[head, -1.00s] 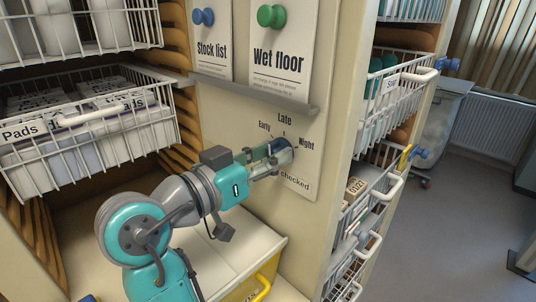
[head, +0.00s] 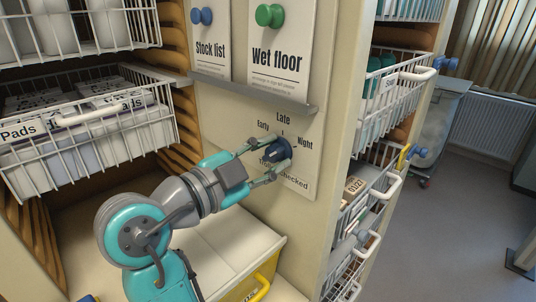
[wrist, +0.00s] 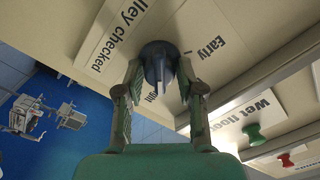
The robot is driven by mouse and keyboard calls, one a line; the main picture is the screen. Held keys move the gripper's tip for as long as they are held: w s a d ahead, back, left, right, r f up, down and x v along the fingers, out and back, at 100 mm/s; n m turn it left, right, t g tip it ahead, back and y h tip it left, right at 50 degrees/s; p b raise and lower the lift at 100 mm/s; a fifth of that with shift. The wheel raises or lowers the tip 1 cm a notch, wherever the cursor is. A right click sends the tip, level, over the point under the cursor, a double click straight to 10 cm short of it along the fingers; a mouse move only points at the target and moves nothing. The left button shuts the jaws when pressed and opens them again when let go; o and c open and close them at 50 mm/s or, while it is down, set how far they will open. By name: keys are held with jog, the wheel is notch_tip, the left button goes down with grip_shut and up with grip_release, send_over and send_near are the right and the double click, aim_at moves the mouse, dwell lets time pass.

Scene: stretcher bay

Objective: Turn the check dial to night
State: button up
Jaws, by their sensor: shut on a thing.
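The check dial (head: 279,149) is a dark blue round knob on a white card, with Early at its left, Late above and Night at its right. My gripper (head: 277,158) is at the dial, one finger at its upper left and the other below it, closed on it. In the wrist view the dial (wrist: 158,60) and its raised grip sit between the two fingertips (wrist: 161,80). The Early label is clear there; another label is partly hidden by the fingers. I cannot tell for sure which mark the dial points to.
A ledge (head: 250,92) with the Stock list and Wet floor cards is above the dial. Wire baskets stand at the left (head: 85,135) and beyond the panel edge at the right (head: 365,195). A yellow bin (head: 250,285) is below.

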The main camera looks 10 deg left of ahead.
jog(key=shift+w+d+r+m, duration=0.1)
jog(key=shift+w+m, duration=0.1)
jog(key=shift+m, duration=1.1)
jog(key=o, duration=1)
jog(key=shift+c, duration=0.2)
jog(key=shift+o, duration=0.2)
jog(key=shift+w+d, duration=0.1)
jog(key=shift+w, duration=0.05)
jog(key=v, duration=1.2)
